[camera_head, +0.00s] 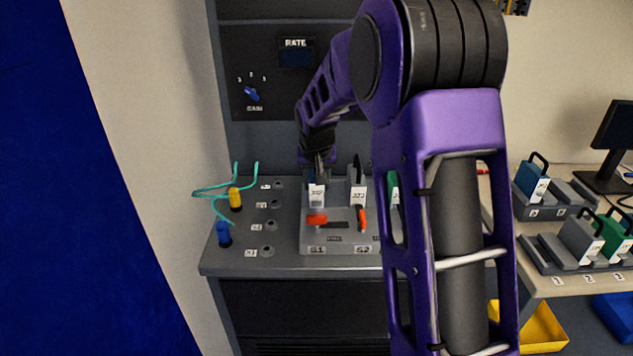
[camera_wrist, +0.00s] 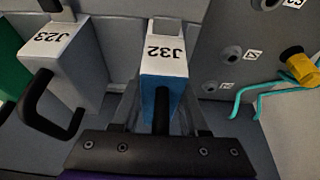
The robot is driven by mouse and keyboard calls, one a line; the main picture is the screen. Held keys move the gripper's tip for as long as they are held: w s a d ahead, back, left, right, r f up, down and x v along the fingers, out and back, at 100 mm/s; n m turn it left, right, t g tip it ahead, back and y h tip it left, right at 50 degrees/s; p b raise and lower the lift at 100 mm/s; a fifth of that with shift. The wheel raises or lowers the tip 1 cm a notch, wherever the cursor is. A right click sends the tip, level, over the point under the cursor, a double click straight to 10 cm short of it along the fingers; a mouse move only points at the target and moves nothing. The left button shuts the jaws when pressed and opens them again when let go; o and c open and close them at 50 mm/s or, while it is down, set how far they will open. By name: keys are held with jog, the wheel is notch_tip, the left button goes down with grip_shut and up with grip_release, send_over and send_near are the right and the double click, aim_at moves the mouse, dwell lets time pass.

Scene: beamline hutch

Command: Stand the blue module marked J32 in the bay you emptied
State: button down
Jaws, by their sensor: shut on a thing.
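The blue module marked J32 (camera_wrist: 163,95) is upright in the wrist view, its white label facing up. My gripper (camera_wrist: 161,118) is shut on its black handle. In the head view my gripper (camera_head: 318,172) is above the leftmost bay of the grey rack (camera_head: 335,243), marked S1, with the module's label (camera_head: 317,193) below it. The module stands in or just over that bay; whether it is fully seated I cannot tell. The orange lever (camera_head: 317,218) before S1 lies sideways.
The grey module J23 (camera_wrist: 75,65) stands beside it in S2, its orange lever (camera_head: 362,218) upright. A green module (camera_head: 393,190) is partly behind my arm. Teal cables with yellow (camera_head: 235,199) and blue (camera_head: 223,234) plugs are left. Trays with modules (camera_head: 583,236) stand right.

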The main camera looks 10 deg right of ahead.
jog(key=shift+f, duration=0.25)
jog(key=shift+c, duration=1.8)
grip_release()
jog(key=p+v, duration=0.1)
jog(key=v, duration=1.6)
jog(key=shift+r+p, duration=0.3)
jog(key=shift+p, duration=0.1)
